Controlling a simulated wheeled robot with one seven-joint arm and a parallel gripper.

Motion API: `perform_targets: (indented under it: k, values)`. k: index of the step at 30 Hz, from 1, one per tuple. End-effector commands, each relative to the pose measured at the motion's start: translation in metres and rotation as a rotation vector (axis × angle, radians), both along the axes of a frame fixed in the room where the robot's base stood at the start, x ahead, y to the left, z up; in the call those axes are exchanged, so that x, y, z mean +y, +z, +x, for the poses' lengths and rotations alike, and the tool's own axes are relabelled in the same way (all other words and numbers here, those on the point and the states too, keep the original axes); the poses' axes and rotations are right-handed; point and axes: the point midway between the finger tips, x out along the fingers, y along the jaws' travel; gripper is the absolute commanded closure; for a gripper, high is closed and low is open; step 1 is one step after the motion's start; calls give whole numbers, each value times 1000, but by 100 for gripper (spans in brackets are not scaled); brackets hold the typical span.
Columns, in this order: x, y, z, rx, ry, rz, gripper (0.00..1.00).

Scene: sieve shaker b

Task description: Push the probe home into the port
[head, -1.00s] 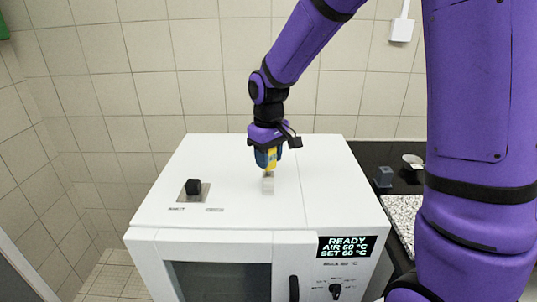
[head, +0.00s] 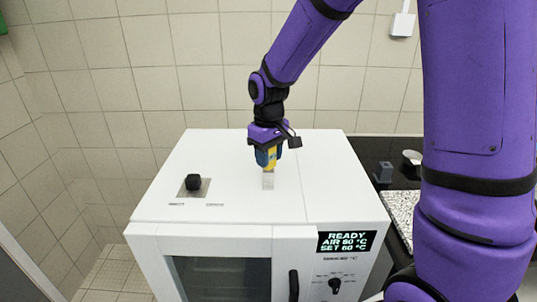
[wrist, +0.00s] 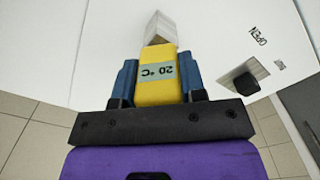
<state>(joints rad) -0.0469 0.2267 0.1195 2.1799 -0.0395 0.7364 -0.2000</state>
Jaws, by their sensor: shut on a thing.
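My gripper (head: 268,160) points down over the white top of an oven-like cabinet (head: 235,150). Its blue fingers are shut on a yellow probe (wrist: 157,88), which carries a "20 °C" label. In the head view a short yellow part of the probe (head: 269,169) shows below the fingers. The probe's tip is hidden.
A black knob on a metal plate (head: 194,184) sits left on the cabinet top, with "OPEN" beside it in the wrist view. The display (head: 346,241) reads READY, AIR 60 °C, SET 60 °C. A dark counter with small items (head: 385,171) is at right. The cabinet top is otherwise clear.

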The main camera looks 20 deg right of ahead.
Motion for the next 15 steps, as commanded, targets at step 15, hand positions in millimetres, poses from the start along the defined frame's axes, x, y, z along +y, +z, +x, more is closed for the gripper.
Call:
perform_targets:
  k: [15]
  values:
    - [0, -7, 0, -1, 0, 0, 86]
